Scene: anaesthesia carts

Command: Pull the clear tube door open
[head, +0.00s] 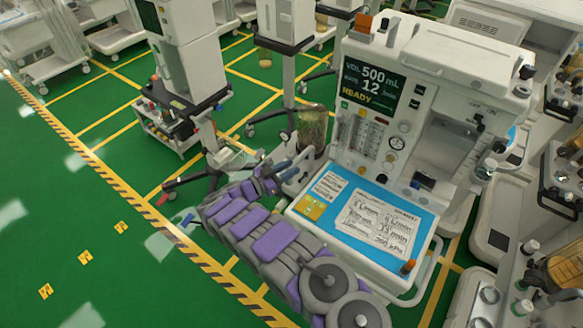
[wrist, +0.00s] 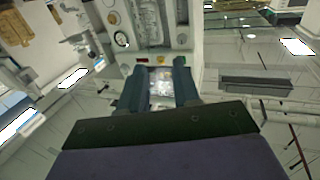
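The anaesthesia machine (head: 430,110) stands at the right of the head view. A panel of upright clear tubes (head: 365,137) is on its front, below the screen, and seems to be the clear tube door. The panel looks closed, but its edge and handle are too small to tell. What looks like the same panel shows at the top of the wrist view (wrist: 146,18). My gripper (head: 287,169) is left of the machine, apart from the panel. In the wrist view my gripper (wrist: 160,88) has its fingers apart, with a blurred shiny patch seen between them.
A blue worktop (head: 330,225) with printed cards juts out below the panel. An amber cylinder (head: 312,128) stands at the machine's left side, behind my gripper. Other carts (head: 185,60) stand behind and at the right. Green floor (head: 60,210) is clear at the left.

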